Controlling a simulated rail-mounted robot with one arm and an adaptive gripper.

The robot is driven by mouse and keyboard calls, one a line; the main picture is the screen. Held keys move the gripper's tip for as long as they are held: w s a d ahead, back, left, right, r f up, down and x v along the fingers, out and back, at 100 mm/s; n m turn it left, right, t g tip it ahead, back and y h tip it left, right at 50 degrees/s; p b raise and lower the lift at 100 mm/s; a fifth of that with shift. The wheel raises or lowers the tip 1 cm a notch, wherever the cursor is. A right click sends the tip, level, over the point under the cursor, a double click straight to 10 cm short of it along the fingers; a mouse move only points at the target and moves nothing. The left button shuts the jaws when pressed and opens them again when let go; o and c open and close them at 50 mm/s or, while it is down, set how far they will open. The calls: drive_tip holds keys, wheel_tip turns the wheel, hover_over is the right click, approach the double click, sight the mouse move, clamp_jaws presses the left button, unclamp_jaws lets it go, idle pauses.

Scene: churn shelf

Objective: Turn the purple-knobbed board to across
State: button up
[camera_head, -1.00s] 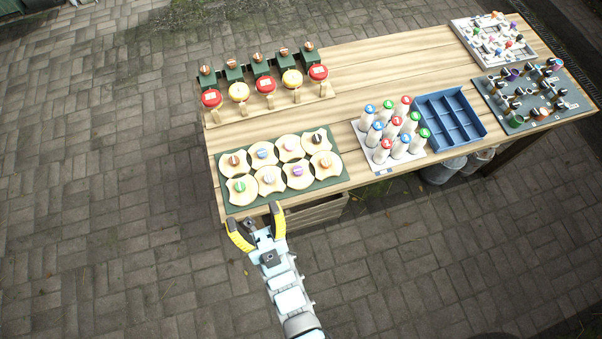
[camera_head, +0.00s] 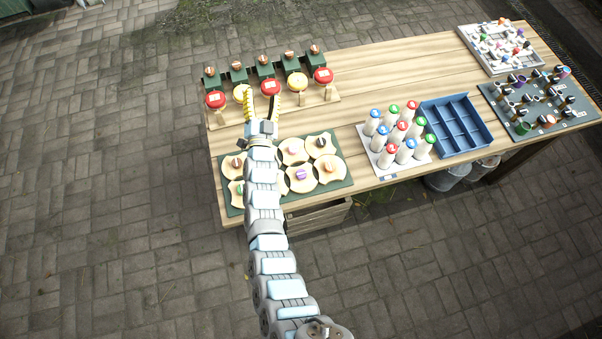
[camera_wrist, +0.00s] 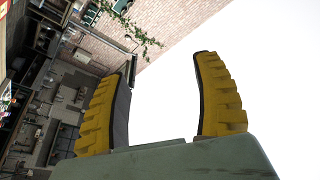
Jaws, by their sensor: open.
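The purple-knobbed board (camera_head: 302,185) is a round, pale wooden board with lobed ends. It lies in the near row on a dark green mat (camera_head: 341,182) and is clear of my arm in the head view. Its exact turn is too small to tell. My gripper (camera_head: 262,98) is open and empty, its yellow fingers pointing away beyond the mat, near the red and yellow round pieces. The wrist view shows the open fingers (camera_wrist: 165,75) with nothing between them and no board in sight.
Neighbouring boards have pink (camera_head: 293,149), black (camera_head: 321,142) and orange (camera_head: 328,168) knobs. My arm hides part of the mat's left half. A row of red and yellow pieces (camera_head: 296,82) stands behind. White bottles (camera_head: 390,157) and a blue crate (camera_head: 487,139) are at right.

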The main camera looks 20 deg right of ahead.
drive_tip(key=w+f+g+y, duration=0.15)
drive_tip(key=w+y, duration=0.25)
drive_tip(key=w, duration=0.4)
drive_tip(key=n+g+y+b, duration=0.3)
drive_tip(key=n+g+y, duration=0.15)
drive_tip(key=g, duration=1.35)
hover_over(301, 173)
wheel_tip(301, 173, down, 10)
drive_tip(key=shift+n+h, duration=0.35)
drive_tip(key=shift+n, duration=0.1)
wheel_tip(301, 173, down, 17)
drive_tip(key=b, duration=0.3)
clamp_jaws()
